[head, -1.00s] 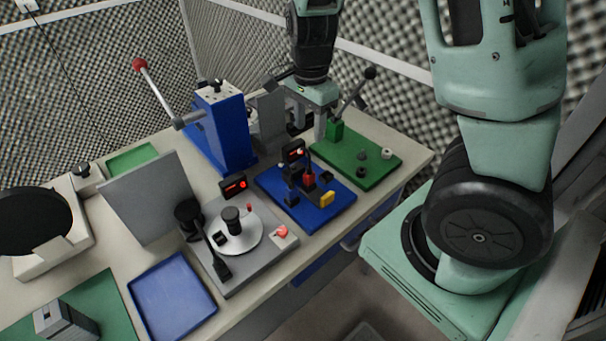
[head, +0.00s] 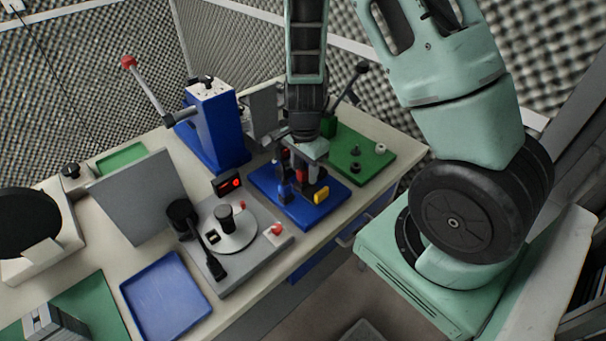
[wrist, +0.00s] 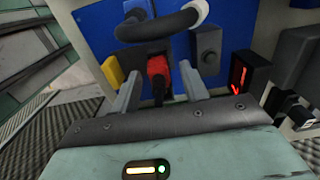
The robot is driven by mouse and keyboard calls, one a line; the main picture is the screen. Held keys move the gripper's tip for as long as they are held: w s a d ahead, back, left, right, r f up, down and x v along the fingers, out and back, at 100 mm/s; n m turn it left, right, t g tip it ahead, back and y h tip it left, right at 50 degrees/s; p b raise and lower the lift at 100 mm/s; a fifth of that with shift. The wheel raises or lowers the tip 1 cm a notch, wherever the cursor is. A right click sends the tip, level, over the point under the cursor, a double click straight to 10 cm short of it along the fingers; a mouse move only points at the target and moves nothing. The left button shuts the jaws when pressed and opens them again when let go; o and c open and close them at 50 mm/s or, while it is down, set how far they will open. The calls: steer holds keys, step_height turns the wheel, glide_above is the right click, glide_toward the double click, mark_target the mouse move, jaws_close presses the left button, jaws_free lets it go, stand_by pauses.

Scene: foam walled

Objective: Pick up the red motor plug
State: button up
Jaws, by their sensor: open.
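The red motor plug (wrist: 158,67) sits upright at the blue board (head: 312,217), with a dark lower part below its red body. In the head view the plug (head: 302,175) is partly covered by my gripper (head: 304,167), which is over the board. In the wrist view my gripper (wrist: 160,84) is open, with one finger on each side of the plug. I see gaps between the plug and the fingers, and no clear contact. A thick dark cable (wrist: 160,28) loops close by the plug.
A yellow block (wrist: 112,73) and a grey block (wrist: 208,49) flank the plug. A black box with a red display (head: 227,183) stands left of the board. A green board (head: 372,158) lies behind right. A blue lever press (head: 216,130) stands behind left.

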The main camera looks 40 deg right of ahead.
steer(key=shift+f, duration=0.15)
jaws_close()
